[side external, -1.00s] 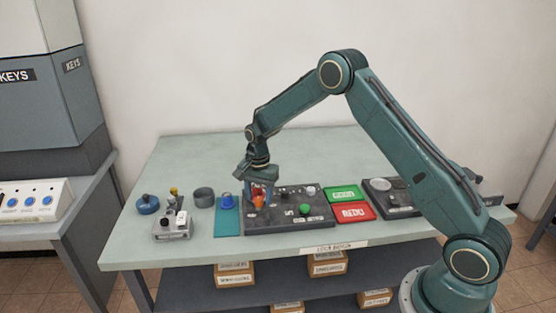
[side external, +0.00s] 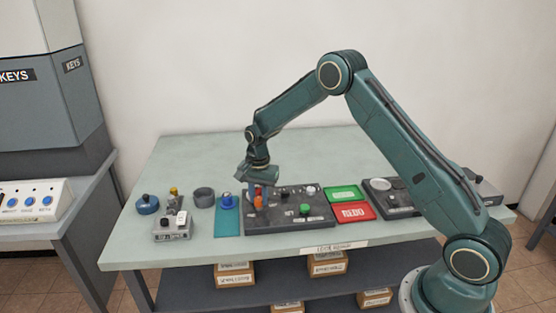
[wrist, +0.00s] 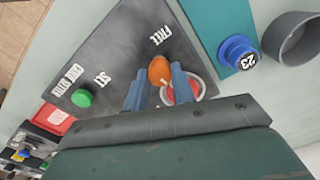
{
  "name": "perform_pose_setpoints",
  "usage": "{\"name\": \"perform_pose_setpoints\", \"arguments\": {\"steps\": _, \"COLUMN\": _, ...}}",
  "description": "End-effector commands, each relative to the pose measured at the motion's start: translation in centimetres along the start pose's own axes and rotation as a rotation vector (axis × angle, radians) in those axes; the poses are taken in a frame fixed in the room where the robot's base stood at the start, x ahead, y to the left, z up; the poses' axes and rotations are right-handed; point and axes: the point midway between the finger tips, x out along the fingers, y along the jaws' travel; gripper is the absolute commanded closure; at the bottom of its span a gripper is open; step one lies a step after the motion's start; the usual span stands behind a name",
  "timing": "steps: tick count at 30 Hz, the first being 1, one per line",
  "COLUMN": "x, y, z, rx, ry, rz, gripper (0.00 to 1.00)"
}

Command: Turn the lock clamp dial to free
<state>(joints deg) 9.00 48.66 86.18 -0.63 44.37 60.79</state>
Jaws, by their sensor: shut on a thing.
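The lock clamp dial (wrist: 159,67), an orange knob, stands on a dark grey board (wrist: 125,45). The word FREE is printed beside it, with SET farther left in the wrist view. My gripper (wrist: 159,82) has its two blue fingers on either side of the orange knob and is shut on it. In the side view the gripper (side external: 258,186) points down over the left part of the board, and the orange dial (side external: 258,200) shows below it. A red and white round part (wrist: 195,88) is partly hidden by one finger.
A green button (wrist: 82,98) sits on the same board. A blue cap marked 23 (wrist: 237,50) stands on a teal mat (wrist: 213,20), beside a grey ring (wrist: 295,40). Green and red trays (side external: 353,212) lie to the right. The back of the table is clear.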

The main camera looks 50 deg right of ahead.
Motion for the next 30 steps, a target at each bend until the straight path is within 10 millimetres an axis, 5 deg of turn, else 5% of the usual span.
{"name": "perform_pose_setpoints", "arguments": {"steps": 30, "x": -0.09, "y": -0.13, "z": -0.09, "rx": -0.822, "ry": -0.012, "rz": -0.001, "gripper": 0.98}}
